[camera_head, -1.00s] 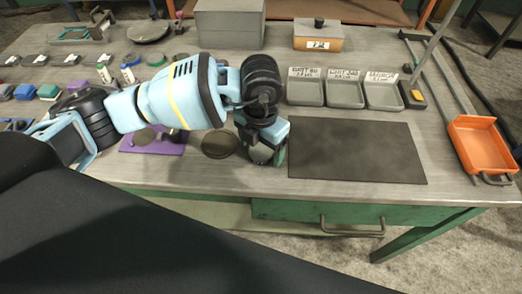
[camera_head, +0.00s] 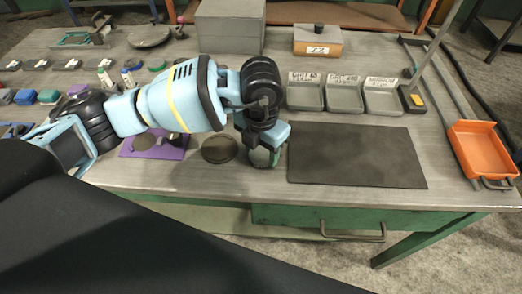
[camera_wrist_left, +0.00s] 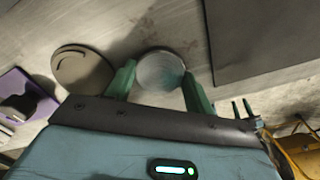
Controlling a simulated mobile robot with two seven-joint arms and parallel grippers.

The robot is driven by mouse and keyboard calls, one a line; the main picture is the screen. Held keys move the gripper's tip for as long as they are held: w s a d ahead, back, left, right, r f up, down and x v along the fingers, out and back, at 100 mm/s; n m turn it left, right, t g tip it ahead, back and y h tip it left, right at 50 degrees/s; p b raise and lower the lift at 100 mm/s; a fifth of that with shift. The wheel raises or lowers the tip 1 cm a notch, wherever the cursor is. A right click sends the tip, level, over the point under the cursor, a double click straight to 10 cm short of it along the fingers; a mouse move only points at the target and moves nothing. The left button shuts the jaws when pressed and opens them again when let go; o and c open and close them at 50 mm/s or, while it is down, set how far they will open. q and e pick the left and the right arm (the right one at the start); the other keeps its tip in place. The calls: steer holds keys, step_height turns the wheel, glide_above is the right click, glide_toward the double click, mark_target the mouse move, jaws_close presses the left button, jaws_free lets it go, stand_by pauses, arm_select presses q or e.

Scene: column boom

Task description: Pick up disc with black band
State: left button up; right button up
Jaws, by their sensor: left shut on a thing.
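My left gripper (camera_head: 264,158) is at the front of the workbench, just left of the dark mat. In the left wrist view its green fingers (camera_wrist_left: 158,88) stand on either side of a round grey disc (camera_wrist_left: 160,69), and it is shut on it. I cannot make out a black band on this disc. A second, darker disc (camera_head: 219,149) lies on the bench left of the gripper; in the left wrist view this disc (camera_wrist_left: 82,69) has a dark curved mark. The right gripper is not in view.
A dark mat (camera_head: 355,155) lies right of the gripper, bare. Grey labelled trays (camera_head: 344,97) stand behind it. A purple plate (camera_head: 155,145) with dark parts is to the left. An orange tray (camera_head: 482,150) is at the far right.

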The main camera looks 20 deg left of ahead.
mark_target(263, 155)
arm_select(q)
steer(key=shift+r, duration=0.5)
steer(key=shift+d+r, duration=0.2)
steer(key=shift+r, duration=0.9)
steer(key=s+d, duration=0.1)
steer(key=d, duration=0.4)
steer(key=s+d+r+b, duration=0.1)
steer(key=s+d, duration=0.1)
steer(key=d, duration=0.3)
steer(key=s+d, duration=0.2)
steer(key=d, duration=0.2)
steer(key=shift+s+d+r+b, duration=0.1)
steer(key=shift+d+r+b, duration=0.05)
steer(key=shift+d+b, duration=0.2)
